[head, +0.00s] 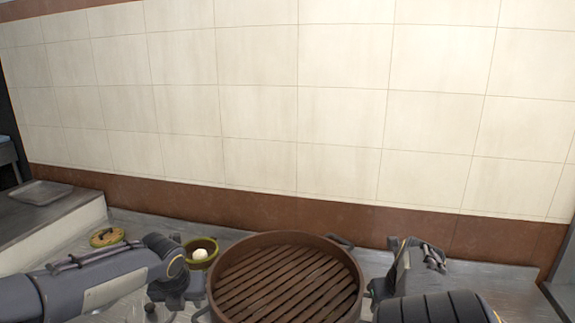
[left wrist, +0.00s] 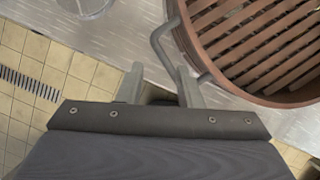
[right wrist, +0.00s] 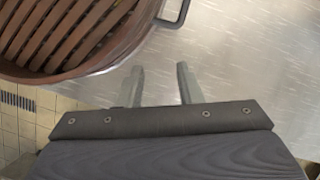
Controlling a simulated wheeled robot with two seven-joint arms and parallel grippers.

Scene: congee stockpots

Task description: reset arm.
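My left gripper (left wrist: 159,82) is open and empty in the left wrist view, its two fingers apart. The metal handle (left wrist: 160,38) of a round brown slatted steamer (left wrist: 188,42) lies just ahead of its fingertips; I cannot tell whether they touch. My right gripper (right wrist: 159,80) is open and empty over the bare metal counter (right wrist: 235,55), beside the steamer (right wrist: 95,60). In the head view the steamer (head: 290,239) stands between my two arms. The left arm comes in from the left, its gripper low beside the steamer.
A small green-rimmed bowl (head: 212,247) with a white round thing (head: 200,254) stands left of the steamer. A yellowish round object (head: 106,237) lies farther left. A grey tray (head: 40,192) rests on a raised ledge. A tiled wall (head: 300,120) closes the back.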

